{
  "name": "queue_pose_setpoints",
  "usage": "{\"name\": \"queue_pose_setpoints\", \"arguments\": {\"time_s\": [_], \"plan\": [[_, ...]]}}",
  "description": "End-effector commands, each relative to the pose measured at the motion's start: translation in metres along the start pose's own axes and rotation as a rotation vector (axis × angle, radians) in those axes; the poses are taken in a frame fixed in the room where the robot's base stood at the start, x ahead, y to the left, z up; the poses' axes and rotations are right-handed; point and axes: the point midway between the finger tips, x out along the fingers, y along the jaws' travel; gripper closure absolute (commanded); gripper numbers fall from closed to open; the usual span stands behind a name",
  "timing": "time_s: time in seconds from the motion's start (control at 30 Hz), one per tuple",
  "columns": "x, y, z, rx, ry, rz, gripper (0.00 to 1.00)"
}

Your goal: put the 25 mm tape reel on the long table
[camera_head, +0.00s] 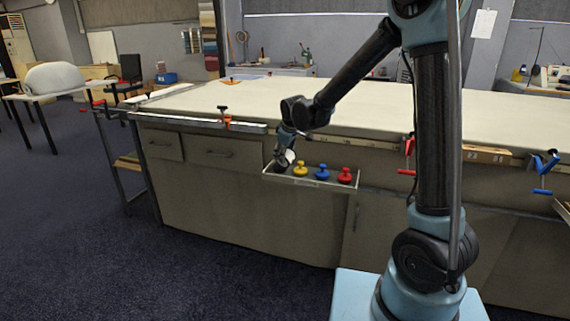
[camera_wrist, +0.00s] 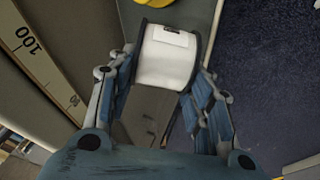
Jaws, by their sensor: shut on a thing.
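The tape reel (camera_wrist: 166,55) is a white roll with dark end flanges and a small label, seen between my fingers in the wrist view. My gripper (camera_wrist: 168,75) is shut on it, one finger on each side. In the head view my gripper (camera_head: 285,157) points down at the left end of a shallow tray on the table's front, with the pale reel (camera_head: 290,156) at its tip. I cannot tell whether the reel touches the tray. The reel's width marking is not readable. The long table (camera_head: 300,97) has a wide, pale cloth top above and behind the gripper.
The tray (camera_head: 314,183) also holds yellow (camera_head: 300,170), blue (camera_head: 322,172) and red (camera_head: 345,176) knobbed things. A measuring rail runs along the table's front edge. An orange clamp (camera_head: 227,122) and red and blue clamps sit on that edge. Much of the cloth top is clear.

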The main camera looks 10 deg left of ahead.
Motion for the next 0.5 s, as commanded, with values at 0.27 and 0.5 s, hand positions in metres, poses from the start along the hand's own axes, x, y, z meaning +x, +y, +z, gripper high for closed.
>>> {"name": "queue_pose_setpoints", "arguments": {"time_s": [0.27,0.5], "plan": [[0.018,-0.006,0.007,0.0,0.0,0.0,0.86],[0.038,-0.014,0.015,-0.001,0.0,0.0,0.86]]}}
